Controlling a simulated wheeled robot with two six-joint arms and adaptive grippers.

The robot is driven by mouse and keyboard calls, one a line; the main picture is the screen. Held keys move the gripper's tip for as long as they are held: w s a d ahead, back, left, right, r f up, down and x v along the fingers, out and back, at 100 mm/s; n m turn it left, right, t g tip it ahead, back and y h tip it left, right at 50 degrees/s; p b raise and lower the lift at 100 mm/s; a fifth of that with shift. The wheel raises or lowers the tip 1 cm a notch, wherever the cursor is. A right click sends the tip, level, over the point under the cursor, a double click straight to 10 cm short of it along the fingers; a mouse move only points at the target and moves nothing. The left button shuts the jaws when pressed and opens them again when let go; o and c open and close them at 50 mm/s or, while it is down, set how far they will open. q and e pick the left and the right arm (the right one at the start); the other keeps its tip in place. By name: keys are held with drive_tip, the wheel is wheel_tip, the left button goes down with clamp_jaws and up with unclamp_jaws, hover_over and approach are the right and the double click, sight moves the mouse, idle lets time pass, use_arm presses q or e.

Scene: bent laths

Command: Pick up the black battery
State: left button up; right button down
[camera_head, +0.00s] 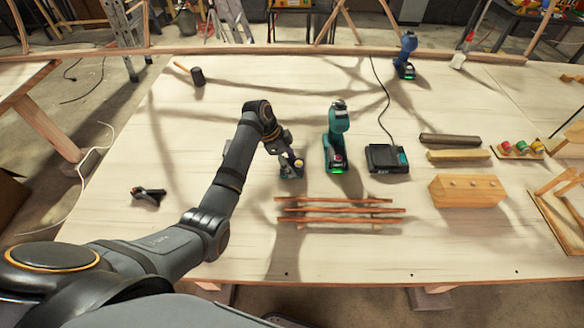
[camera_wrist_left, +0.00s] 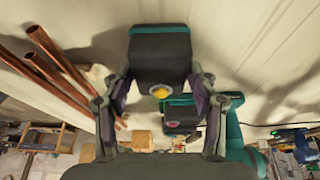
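The black battery (camera_wrist_left: 160,62), a dark block with a teal stripe and a yellow spot, sits between the fingertips of my left gripper (camera_wrist_left: 160,78) in the left wrist view. The fingers meet its two sides with no clear gap. In the head view my left gripper (camera_head: 291,160) reaches down over the battery (camera_head: 291,172), left of the green drill, and partly hides it. Whether the battery is clear of the table I cannot tell. My right gripper is not in view.
The teal drill (camera_head: 338,135) stands close to the right of my left gripper, with a black charger (camera_head: 386,158) beyond it. A wooden block (camera_head: 467,191) is at right. A hammer (camera_head: 197,77) lies far left. The left tabletop is mostly clear.

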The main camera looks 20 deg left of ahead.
use_arm(q)
drive_tip(key=c, duration=0.9)
